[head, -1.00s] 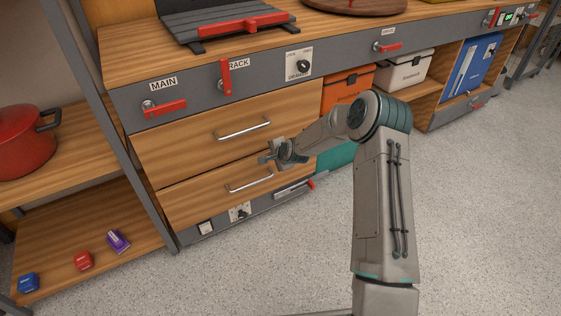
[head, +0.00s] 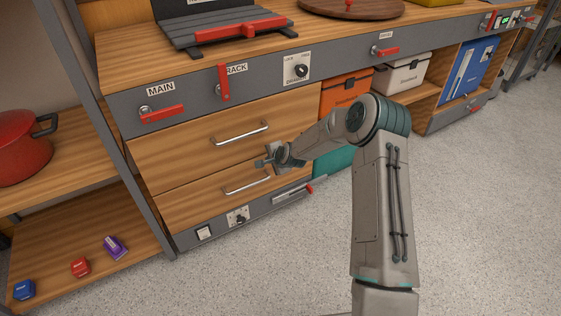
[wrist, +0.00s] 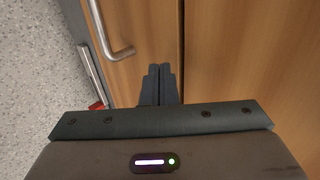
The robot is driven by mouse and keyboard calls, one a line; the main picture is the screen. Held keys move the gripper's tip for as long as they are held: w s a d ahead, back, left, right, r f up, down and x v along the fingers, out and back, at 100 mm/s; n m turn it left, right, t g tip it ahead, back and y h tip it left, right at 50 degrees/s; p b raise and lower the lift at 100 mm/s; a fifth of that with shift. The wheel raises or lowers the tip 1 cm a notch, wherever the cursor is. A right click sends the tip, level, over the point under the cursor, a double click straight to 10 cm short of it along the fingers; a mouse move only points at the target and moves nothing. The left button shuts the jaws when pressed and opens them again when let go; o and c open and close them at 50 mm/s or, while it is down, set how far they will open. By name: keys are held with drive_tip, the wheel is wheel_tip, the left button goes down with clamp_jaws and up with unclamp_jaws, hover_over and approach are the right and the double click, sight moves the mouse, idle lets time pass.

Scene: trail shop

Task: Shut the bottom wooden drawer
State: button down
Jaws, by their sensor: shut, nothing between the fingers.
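The bottom wooden drawer (head: 200,205) is in the head view, under a second wooden drawer (head: 190,140). Its front looks about level with the drawer above; a thin dark gap runs between the two fronts in the wrist view. Its metal bar handle (head: 246,184) also shows in the wrist view (wrist: 113,35). My gripper (head: 266,163) is at the right part of the bottom drawer, near its upper edge. In the wrist view my gripper's fingers (wrist: 157,85) are together and empty, pointing at the wood beside the gap. I cannot tell whether they touch it.
Below the drawers is a grey panel with a knob (head: 238,216) and a red-tipped lever (head: 309,189). An orange box (head: 345,91) stands right of the drawers. A shelf at left holds a red pot (head: 22,150) and small blocks. The floor in front is clear.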

drive_tip(key=s+d+f+p+v, duration=0.1)
drive_tip(key=p+v, duration=0.3)
drive_tip(key=v, duration=0.8)
drive_tip(key=s+d+r+n+g+h+p, duration=0.1)
drive_tip(key=s+r+n+p, duration=0.35)
drive_tip(key=r, duration=0.65)
drive_tip(key=s+d+r+n+g+h+p, duration=0.1)
drive_tip(key=s+d+r+p, duration=0.1)
drive_tip(key=s+r+p, duration=0.7)
drive_tip(key=s+d+r+n+g+h+p, duration=0.1)
drive_tip(key=s+r+n+g+h+p, duration=0.3)
drive_tip(key=r, duration=0.9)
drive_tip(key=s+d+r+n+y+p, duration=0.1)
drive_tip(key=s+d+r+n+p, duration=0.1)
drive_tip(key=s+r+p, duration=1.1)
drive_tip(key=s+r+n, duration=0.1)
drive_tip(key=s+r, duration=0.5)
drive_tip(key=r, duration=0.2)
drive_tip(key=shift+d+r+y+p, duration=0.15)
drive_tip(key=shift+d+y+p, duration=0.1)
drive_tip(key=shift+y+p, duration=0.15)
